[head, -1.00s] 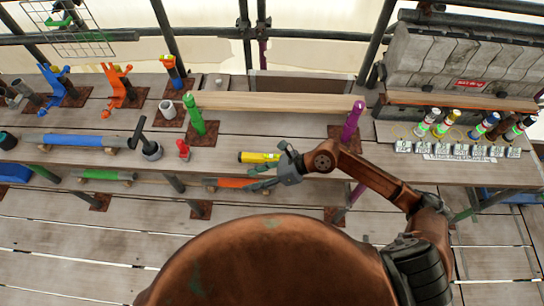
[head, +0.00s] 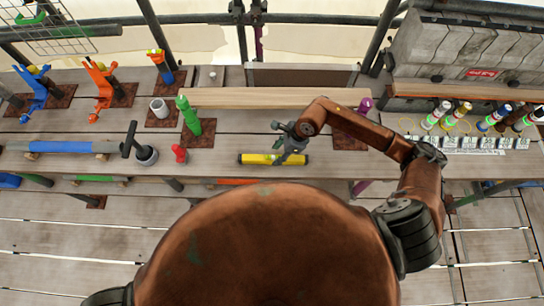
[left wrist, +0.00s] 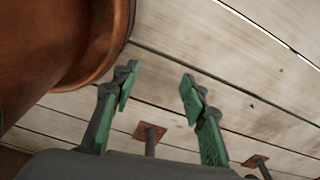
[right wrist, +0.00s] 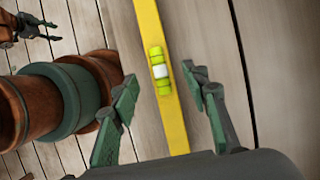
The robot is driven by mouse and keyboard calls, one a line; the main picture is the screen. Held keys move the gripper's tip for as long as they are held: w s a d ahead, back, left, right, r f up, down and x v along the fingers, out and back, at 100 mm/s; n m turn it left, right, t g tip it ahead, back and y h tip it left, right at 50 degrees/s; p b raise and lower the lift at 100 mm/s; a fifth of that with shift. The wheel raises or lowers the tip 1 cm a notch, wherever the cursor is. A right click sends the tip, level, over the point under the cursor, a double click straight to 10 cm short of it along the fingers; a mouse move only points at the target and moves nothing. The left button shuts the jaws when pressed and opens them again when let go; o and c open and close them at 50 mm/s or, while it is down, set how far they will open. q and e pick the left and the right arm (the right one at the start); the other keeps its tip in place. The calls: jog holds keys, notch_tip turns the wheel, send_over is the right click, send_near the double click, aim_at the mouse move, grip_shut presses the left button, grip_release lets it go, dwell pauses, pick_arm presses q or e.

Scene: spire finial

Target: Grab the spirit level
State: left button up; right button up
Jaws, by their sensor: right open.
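The yellow spirit level (head: 258,158) lies flat on the plank bench near its front edge. In the right wrist view the level (right wrist: 177,125) runs lengthwise between the fingers, with its green and white vial near the fingertips. My right gripper (head: 287,150) is open over the level's middle-right part, with one finger on each side of it. In the right wrist view that gripper (right wrist: 160,84) shows no clear contact with the level. My left gripper (left wrist: 158,82) is open and empty above the floor planks.
A long wooden beam (head: 260,98) lies behind the level, between a green post (head: 189,118) and a purple clamp (head: 365,105). Several bottles (head: 436,115) stand to the right. The bench around the level is clear.

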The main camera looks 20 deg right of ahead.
aim_at(274, 157)
jog(key=x, duration=0.3)
jog(key=shift+d+f+p, duration=0.1)
jog(key=shift+f+p, duration=0.2)
jog(key=shift+p, duration=0.1)
jog(key=shift+x, duration=0.75)
jog(key=c, duration=0.7)
grip_shut()
pick_arm(q)
jog(key=shift+w+r, duration=0.2)
jog(key=shift+r, duration=0.35)
jog(key=shift+w, duration=0.1)
